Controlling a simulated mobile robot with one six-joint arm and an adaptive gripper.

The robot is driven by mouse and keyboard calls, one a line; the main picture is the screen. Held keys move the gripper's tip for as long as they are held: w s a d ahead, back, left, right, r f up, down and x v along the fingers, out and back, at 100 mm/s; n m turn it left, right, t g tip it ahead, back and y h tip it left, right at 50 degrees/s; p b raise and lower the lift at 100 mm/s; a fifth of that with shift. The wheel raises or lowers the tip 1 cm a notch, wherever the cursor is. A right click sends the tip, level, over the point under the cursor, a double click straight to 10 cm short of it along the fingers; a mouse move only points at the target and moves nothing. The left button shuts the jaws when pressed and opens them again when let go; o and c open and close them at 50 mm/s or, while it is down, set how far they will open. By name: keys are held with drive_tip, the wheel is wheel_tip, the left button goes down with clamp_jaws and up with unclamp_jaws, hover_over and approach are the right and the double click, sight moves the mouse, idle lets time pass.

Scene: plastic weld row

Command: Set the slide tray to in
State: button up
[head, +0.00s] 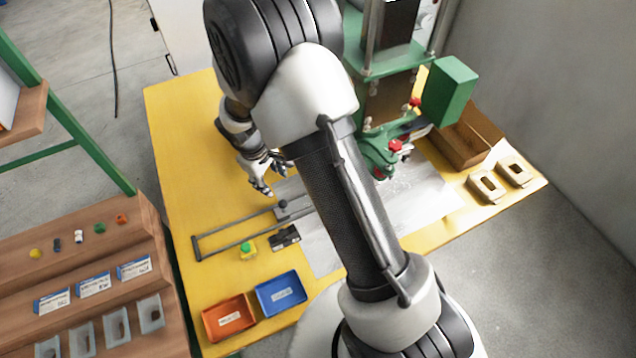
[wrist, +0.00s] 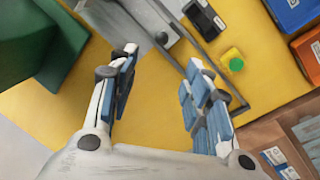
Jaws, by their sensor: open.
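The slide tray shows as a grey metal plate with a dark round knob (head: 283,205) at its left end, between two dark rails (head: 240,232). The rails run out to the left over the yellow table and end in a crossbar. The knob also shows in the wrist view (wrist: 162,38), at the plate's edge. My gripper (head: 272,178) is open and empty, above the table just behind and left of the knob, not touching it. In the wrist view its blue-padded fingers (wrist: 160,70) are spread over bare yellow table. My arm hides much of the plate's middle.
A green press (head: 385,150) stands at the back right. A green-topped yellow button (head: 248,248) and a black box (head: 285,237) sit near the rails. The table's left back is clear.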

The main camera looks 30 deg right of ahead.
sight(282, 202)
drive_tip(key=f+b, duration=0.1)
drive_tip(key=f, duration=0.4)
drive_tip(key=w+d+f+b, duration=0.1)
drive_tip(key=f+b, duration=0.1)
drive_tip(key=f, duration=0.4)
drive_tip(key=d+f+b, duration=0.1)
drive_tip(key=f, duration=0.5)
drive_tip(key=shift+w, duration=0.4)
drive_tip(key=shift+c, duration=0.4)
clamp_jaws()
drive_tip(key=shift+d, duration=0.15)
